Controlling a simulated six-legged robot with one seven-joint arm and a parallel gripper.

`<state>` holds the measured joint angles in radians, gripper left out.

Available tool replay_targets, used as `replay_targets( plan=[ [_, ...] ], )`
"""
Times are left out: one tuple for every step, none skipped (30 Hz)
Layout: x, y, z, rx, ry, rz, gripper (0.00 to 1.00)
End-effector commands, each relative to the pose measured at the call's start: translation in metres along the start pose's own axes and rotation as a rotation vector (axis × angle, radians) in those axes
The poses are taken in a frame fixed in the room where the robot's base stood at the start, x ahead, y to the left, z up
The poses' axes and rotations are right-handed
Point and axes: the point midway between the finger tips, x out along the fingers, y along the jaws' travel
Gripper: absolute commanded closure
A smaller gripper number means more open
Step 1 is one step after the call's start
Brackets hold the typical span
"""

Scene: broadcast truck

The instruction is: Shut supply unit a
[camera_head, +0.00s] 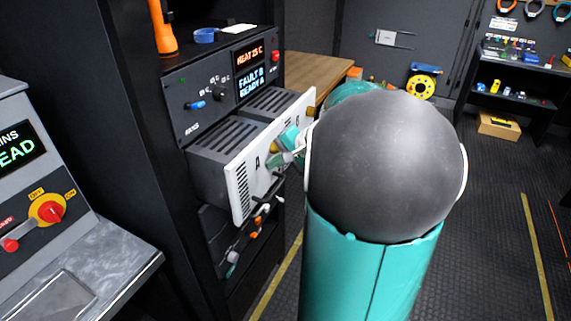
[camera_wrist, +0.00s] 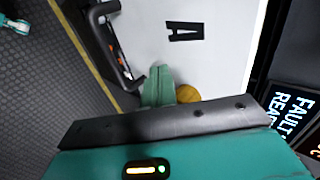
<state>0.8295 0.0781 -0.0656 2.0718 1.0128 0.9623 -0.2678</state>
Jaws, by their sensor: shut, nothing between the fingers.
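Supply unit A (camera_head: 228,148) is a dark grey slotted box standing out of the rack. Its white front panel (camera_head: 242,190) bears a black letter A, and the panel fills much of the wrist view (camera_wrist: 205,55). A black handle (camera_wrist: 105,42) stands off the panel, and a yellow round part (camera_wrist: 187,93) shows beside my fingers. My gripper (camera_head: 290,148) is shut and empty, close in front of the panel. Its teal fingers (camera_wrist: 160,85) show in the wrist view. Whether they touch the panel I cannot tell. My arm hides part of the panel's right side.
Unit B (camera_head: 277,102) also stands out, beside A. The display (camera_head: 251,80) above reads HEAT 25 C, FAULT B, READY A. An orange torch (camera_head: 162,28) and blue ring (camera_head: 205,35) stand on the rack. A grey console (camera_head: 30,170) is at left. The floor at right is open.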

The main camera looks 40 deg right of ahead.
Motion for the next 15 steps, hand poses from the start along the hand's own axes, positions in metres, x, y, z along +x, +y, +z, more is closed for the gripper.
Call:
replay_targets(
  plan=[
    [0.010,-0.008,0.001,-0.004,-0.005,0.000,1.00],
    [0.015,-0.013,0.002,-0.003,-0.006,0.000,1.00],
    [0.022,-0.020,0.001,-0.004,-0.005,0.000,1.00],
    [0.028,-0.025,0.002,-0.005,-0.006,0.000,1.00],
    [0.033,-0.030,0.001,-0.003,-0.005,0.000,1.00],
    [0.041,-0.037,0.001,-0.004,-0.006,0.000,1.00],
    [0.046,-0.042,0.001,-0.004,-0.006,0.000,1.00],
    [0.052,-0.047,0.001,-0.003,-0.005,0.001,1.00],
    [0.058,-0.053,0.001,-0.004,-0.005,0.000,1.00],
    [0.064,-0.057,0.001,-0.003,-0.005,0.000,1.00],
    [0.068,-0.062,0.001,-0.003,-0.005,0.001,1.00],
    [0.073,-0.067,0.001,-0.003,-0.004,0.000,1.00],
    [0.077,-0.071,0.001,-0.003,-0.004,0.000,1.00],
    [0.081,-0.074,0.001,-0.002,-0.005,0.000,1.00],
    [0.085,-0.078,0.001,-0.002,-0.003,0.000,1.00]
  ],
)
